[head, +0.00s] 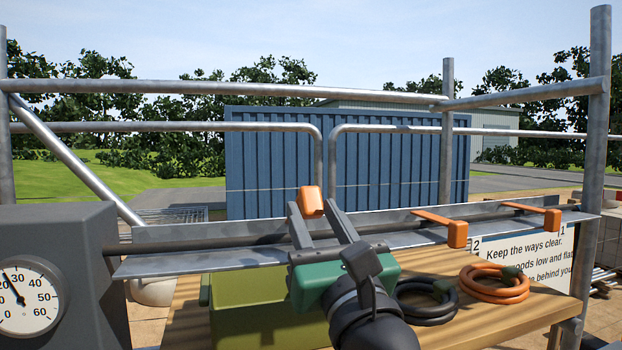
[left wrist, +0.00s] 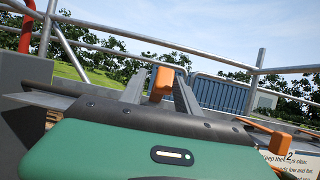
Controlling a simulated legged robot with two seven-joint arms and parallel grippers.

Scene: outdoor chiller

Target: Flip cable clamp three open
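The orange block of a cable clamp (head: 311,202) stands above the cable tray, left of the two clamps near labels 2 and 1; I take it as clamp three, though its label is hidden. It also shows in the left wrist view (left wrist: 162,82). My left gripper (head: 316,207), green with grey fingers, is open with its fingertips on either side of this block; I cannot tell whether they touch it. Its body hides the clamp's lower part. The left wrist view shows the fingers apart (left wrist: 160,90). My right gripper is in neither view.
Two orange clamps (head: 457,233) (head: 551,220) lie across the black cable (head: 215,245) on the metal tray (head: 180,265). A gauge box (head: 75,235) stands left. An olive box (head: 255,310), a black coil (head: 425,315) and an orange coil (head: 495,290) are on the wooden bench (head: 470,325).

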